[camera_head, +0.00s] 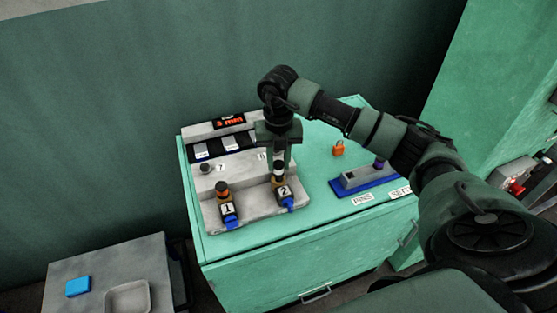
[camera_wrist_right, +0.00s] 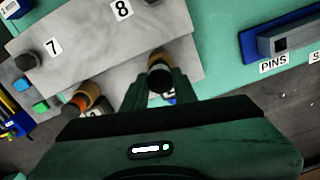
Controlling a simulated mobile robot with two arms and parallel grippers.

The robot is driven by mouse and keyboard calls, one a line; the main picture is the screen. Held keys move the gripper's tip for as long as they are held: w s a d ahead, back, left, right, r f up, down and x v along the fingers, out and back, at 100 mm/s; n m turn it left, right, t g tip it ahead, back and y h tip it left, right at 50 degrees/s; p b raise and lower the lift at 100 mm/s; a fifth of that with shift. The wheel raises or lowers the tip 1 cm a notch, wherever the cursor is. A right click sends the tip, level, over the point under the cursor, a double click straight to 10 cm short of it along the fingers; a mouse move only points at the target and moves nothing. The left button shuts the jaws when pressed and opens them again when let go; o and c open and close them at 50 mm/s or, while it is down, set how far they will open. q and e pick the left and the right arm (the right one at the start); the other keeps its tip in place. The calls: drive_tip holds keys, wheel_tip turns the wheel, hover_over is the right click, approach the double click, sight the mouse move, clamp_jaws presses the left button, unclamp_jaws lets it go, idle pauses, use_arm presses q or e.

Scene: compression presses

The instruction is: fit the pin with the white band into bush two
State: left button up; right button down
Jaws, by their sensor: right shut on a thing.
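My right gripper (camera_head: 279,158) points down over bush two (camera_head: 281,187), the bronze ring by the label "2" on the grey fixture. It is shut on the pin with the white band (camera_head: 278,168), a dark upright pin whose white band shows just above the bush. In the right wrist view the pin's black top (camera_wrist_right: 160,78) sits between the fingers, with bronze bush two (camera_wrist_right: 157,57) just beyond it. The pin's lower end is hidden, so I cannot tell how deep it sits. My left gripper is not in view.
Bush one (camera_head: 222,197) holds a pin with an orange band (camera_head: 221,186). A blue-based pin block (camera_head: 350,184) holds a purple-topped pin (camera_head: 380,163). An orange padlock (camera_head: 338,149) stands behind. The display (camera_head: 230,121) reads 3 mm. A side table (camera_head: 60,265) is at lower left.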

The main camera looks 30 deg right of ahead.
sight(279, 164)
drive_tip(key=shift+f+b, duration=0.75)
drive_tip(key=shift+f, duration=0.35)
drive_tip(key=c, duration=1)
unclamp_jaws()
drive_tip(key=shift+c, duration=0.2)
wheel_tip(279, 164, up, 8)
drive_tip(key=shift+f+b, duration=0.1)
drive_tip(key=shift+b, duration=0.7)
